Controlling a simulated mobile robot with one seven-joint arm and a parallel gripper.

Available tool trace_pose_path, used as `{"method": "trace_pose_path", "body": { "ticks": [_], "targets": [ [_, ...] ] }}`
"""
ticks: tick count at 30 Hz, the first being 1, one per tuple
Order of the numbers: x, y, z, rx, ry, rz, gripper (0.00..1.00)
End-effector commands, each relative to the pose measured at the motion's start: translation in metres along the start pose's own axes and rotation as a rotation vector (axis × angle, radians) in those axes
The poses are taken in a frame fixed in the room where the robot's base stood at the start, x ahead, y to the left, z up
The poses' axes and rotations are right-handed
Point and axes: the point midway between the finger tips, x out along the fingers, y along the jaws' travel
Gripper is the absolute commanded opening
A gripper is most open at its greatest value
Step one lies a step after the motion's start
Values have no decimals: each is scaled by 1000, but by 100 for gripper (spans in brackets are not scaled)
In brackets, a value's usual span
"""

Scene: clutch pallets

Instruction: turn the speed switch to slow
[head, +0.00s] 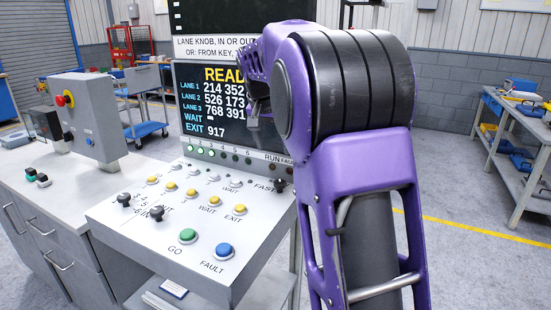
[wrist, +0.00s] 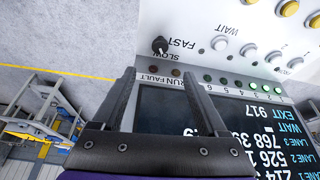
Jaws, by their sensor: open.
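The speed switch is a small black knob (head: 279,185) at the right back corner of the sloping grey panel (head: 130,225), beside the word FAST. It also shows as a black knob (wrist: 160,45) in the upside-down wrist view, by the words FAST and SLOW. I cannot clearly tell which word it points at. My gripper (wrist: 160,75) is open and empty, its two dark fingers apart. The knob appears beyond the fingertips, between their lines, and not touched. In the head view a gripper finger (head: 253,122) hangs in front of the screen, up and left of the knob.
The panel bears a green GO button (head: 188,236), a blue FAULT button (head: 224,251), yellow buttons and black knobs (head: 156,213). A lit screen (head: 190,95) stands behind it. A grey box with a red button (head: 65,99) stands at left. Floor lies open at right.

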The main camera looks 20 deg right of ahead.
Motion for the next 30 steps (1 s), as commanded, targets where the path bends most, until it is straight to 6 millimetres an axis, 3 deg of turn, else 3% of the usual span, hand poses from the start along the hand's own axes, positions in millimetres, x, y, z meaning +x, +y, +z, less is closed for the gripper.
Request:
{"method": "trace_pose_path", "body": {
  "ticks": [6, 23, 26, 29, 30],
  "targets": [
    [-25, 0, 0, 0, 1, 0, 76],
    [-31, -3, -1, 2, 4, -10, 76],
    [-48, -19, -3, 16, 26, -72, 76],
    [-84, -50, -7, 47, 69, -208, 76],
    [-106, -65, -10, 61, 92, -280, 76]
  ]
}}
